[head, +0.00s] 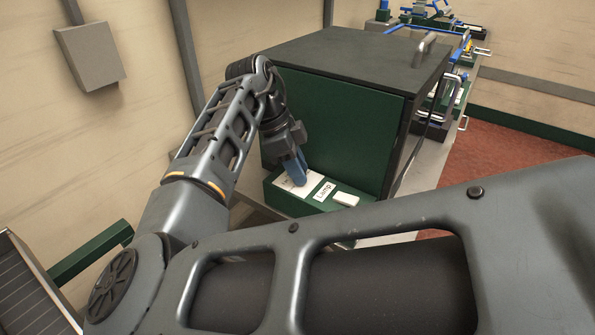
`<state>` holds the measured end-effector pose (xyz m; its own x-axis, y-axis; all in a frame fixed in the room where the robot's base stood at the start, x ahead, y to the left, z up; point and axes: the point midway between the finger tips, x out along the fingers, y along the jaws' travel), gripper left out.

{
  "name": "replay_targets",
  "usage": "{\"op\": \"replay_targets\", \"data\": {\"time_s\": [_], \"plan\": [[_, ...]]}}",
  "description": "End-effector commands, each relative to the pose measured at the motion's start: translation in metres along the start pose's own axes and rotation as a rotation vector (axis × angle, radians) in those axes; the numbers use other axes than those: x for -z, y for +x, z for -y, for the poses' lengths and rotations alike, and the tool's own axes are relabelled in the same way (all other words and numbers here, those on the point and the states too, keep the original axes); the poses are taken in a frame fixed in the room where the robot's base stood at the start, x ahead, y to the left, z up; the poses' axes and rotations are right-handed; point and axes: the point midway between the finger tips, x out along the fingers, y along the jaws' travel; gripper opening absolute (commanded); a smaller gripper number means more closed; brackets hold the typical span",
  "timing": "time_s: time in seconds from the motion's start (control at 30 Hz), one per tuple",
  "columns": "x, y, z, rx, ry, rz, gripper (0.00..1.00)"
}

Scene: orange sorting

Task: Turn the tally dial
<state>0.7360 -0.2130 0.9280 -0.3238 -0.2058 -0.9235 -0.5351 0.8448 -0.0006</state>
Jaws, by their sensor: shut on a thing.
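My gripper (299,181) points down at the left part of a green control box (318,206) at the foot of a large dark green cabinet. Its blue fingers are shut over a white marked plate (287,187) on the box. The tally dial is hidden by the fingers, which are closed on it at that plate. How far the dial is turned cannot be seen. To the right on the same box are a label reading "Lamp" (324,191) and a white switch (346,199).
The green cabinet (340,125) stands right behind the control box, with a metal handle (426,45) on top. A bench with blue and green fixtures (430,18) runs behind it. A grey wall box (90,55) hangs at left. Red floor (510,160) is clear at right.

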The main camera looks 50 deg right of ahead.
Motion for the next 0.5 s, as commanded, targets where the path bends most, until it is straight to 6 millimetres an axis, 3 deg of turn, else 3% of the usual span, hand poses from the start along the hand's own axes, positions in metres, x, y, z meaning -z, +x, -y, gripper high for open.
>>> {"op": "replay_targets", "data": {"time_s": [0.5], "plan": [[-0.0003,0.0007,0.0007,-0.054,0.126,0.002,0.00]]}}
